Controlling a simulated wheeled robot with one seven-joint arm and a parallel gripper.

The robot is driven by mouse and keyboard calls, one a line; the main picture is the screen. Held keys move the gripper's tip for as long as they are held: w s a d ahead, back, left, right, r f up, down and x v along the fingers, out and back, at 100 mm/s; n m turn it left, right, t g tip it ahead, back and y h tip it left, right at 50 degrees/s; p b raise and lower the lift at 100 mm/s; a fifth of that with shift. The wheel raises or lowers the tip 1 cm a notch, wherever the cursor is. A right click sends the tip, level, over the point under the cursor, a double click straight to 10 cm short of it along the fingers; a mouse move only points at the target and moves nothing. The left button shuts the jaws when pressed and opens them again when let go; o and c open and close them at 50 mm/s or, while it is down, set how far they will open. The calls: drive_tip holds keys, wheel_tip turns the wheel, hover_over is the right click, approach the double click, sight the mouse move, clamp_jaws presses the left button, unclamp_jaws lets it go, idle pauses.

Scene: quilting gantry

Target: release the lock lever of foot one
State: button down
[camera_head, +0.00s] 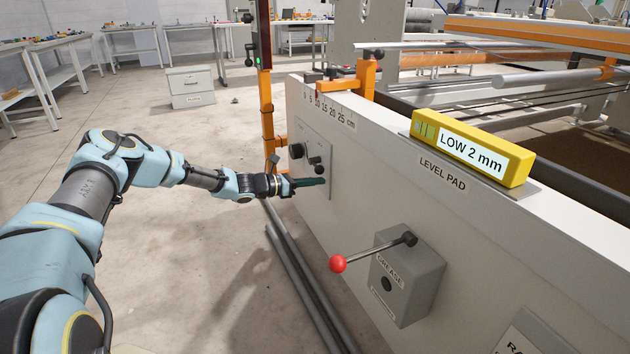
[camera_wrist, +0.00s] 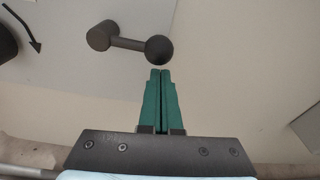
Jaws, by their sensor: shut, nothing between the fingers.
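A small black lever with a ball knob (camera_wrist: 158,49) shows in the wrist view, its arm running left to a round pivot on a pale panel. I take it to be the lock lever; no foot label is readable. It also shows in the head view as a small dark lever (camera_head: 316,162) on the gantry side plate. My gripper (camera_wrist: 160,72) has green fingers that are shut and empty, with the tips just below the ball knob in the wrist view. I cannot tell whether they touch it. In the head view my gripper (camera_head: 324,181) is beside the plate, under the lever.
A round black knob (camera_head: 297,151) sits left of the lever. A grease box (camera_head: 408,285) with a red-ball handle (camera_head: 338,263) stands out nearer. A yellow level (camera_head: 470,148) reading LOW 2 mm lies on top. Grey pipes (camera_head: 300,285) lie on the floor.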

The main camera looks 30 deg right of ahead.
drive_tip(key=shift+s+d+f+b, duration=0.1)
drive_tip(key=shift+f+b, duration=0.15)
drive_tip(key=shift+f, duration=0.4)
drive_tip(key=shift+s+d+f+b, duration=0.1)
drive_tip(key=shift+f+b, duration=0.15)
drive_tip(key=shift+f, duration=0.35)
drive_tip(key=shift+w+a+f, duration=0.1)
drive_tip(key=shift+a+f, duration=0.15)
drive_tip(key=shift+f, duration=0.05)
drive_tip(key=w+a+r+p, duration=0.1)
drive_tip(key=a, duration=0.8)
drive_tip(key=shift+r, duration=0.35)
drive_tip(key=shift+a, duration=0.1)
